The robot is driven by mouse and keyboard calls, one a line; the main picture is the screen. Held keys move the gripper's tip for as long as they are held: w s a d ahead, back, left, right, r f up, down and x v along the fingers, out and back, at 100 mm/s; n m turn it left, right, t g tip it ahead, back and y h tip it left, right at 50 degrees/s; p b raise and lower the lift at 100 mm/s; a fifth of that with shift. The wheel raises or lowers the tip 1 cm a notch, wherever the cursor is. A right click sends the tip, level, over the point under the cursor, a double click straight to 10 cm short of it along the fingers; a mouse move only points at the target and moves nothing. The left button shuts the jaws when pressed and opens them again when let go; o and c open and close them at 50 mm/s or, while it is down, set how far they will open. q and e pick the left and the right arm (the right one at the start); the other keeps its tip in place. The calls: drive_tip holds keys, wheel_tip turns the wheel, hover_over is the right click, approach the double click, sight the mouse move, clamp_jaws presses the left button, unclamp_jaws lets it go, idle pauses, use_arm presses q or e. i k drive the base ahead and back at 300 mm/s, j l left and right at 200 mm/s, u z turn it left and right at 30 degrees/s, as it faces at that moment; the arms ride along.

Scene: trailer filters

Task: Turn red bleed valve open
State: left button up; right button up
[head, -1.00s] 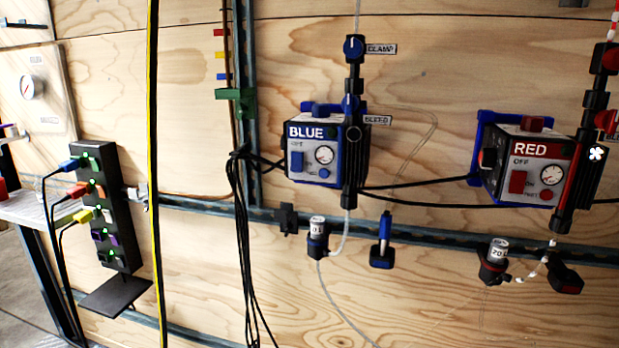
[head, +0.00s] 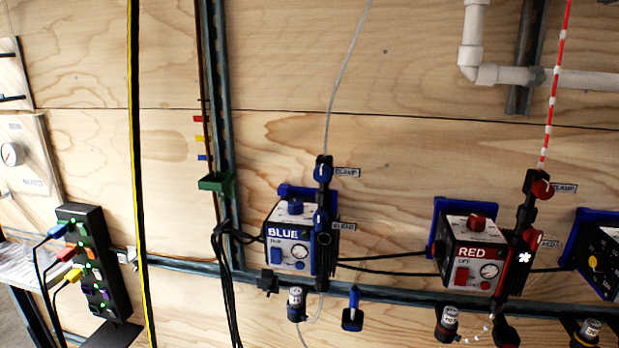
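The red pump box (head: 468,262), labelled RED, is mounted on the plywood wall at the lower right. A black column (head: 515,268) stands along its right side. The red bleed valve (head: 533,238) is a red knob on this column, with a partly hidden label at its right. The red clamp valve (head: 541,189) sits above it, beside a CLAMP label. A small white mark shows on the column just below the bleed valve. The handle angle of the bleed valve is too small to tell. Neither of my grippers is in view.
The blue pump box (head: 290,248) hangs to the left with its own column. Another dark unit (head: 603,256) is cut off at the right edge. White pipes (head: 540,76) run at the upper right. A power strip (head: 88,265) with coloured plugs is at the lower left.

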sight(533, 237)
drive_tip(key=z, duration=1.3)
